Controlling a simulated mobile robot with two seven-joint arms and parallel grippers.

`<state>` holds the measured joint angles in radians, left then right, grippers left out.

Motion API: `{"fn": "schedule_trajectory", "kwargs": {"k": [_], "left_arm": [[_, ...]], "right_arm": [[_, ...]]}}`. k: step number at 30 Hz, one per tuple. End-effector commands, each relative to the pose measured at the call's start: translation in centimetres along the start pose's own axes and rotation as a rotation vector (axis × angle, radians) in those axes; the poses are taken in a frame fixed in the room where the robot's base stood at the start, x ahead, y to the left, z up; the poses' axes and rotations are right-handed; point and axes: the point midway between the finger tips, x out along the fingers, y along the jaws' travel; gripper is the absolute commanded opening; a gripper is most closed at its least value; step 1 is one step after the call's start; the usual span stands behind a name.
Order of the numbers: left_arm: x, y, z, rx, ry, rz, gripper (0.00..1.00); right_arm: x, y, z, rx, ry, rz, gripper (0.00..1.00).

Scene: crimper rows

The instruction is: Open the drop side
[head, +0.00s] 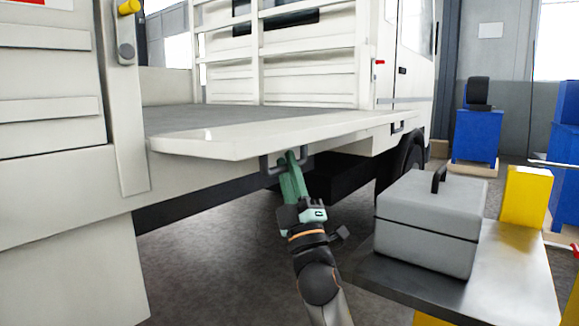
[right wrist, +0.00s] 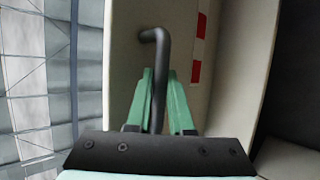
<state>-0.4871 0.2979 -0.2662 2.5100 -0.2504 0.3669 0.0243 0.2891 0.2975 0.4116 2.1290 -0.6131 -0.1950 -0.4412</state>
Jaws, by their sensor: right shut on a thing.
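The drop side (head: 270,136) is a white panel along the side of the truck's grey load bed. It lies folded out, close to level with the bed. A dark bar handle (head: 265,167) sticks out under its outer edge. My right gripper (head: 291,160) has green fingers shut on this handle from below. In the right wrist view the bent black handle (right wrist: 158,50) runs between the two green fingers (right wrist: 157,100), beside a pale panel with a red and white strip (right wrist: 197,50). My left gripper is in neither view.
A grey toolbox (head: 425,225) stands on a dark-topped bench (head: 510,275) right of my arm. A white post with a yellow-topped latch (head: 127,50) stands at the left. The truck's wheel (head: 411,158) is behind. Blue cabinets (head: 477,135) stand farther back. Floor under the panel is clear.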

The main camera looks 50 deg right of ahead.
Motion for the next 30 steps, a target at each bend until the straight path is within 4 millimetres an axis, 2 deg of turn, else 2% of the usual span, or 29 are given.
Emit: {"fn": "schedule_trajectory", "kwargs": {"k": [6, 7, 14, 30], "left_arm": [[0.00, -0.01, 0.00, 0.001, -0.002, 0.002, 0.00], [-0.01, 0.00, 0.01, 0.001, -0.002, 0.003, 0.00], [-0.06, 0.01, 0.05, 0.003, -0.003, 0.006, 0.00], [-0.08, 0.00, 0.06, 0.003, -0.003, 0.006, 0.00]], "right_arm": [[0.10, -0.40, -0.01, 0.005, -0.002, -0.010, 0.00], [0.10, -0.39, -0.02, 0.005, -0.002, -0.009, 0.23], [0.10, -0.16, -0.01, 0.002, -0.001, -0.004, 0.49], [0.13, 0.24, -0.04, 0.000, 0.001, 0.005, 0.50]]}}
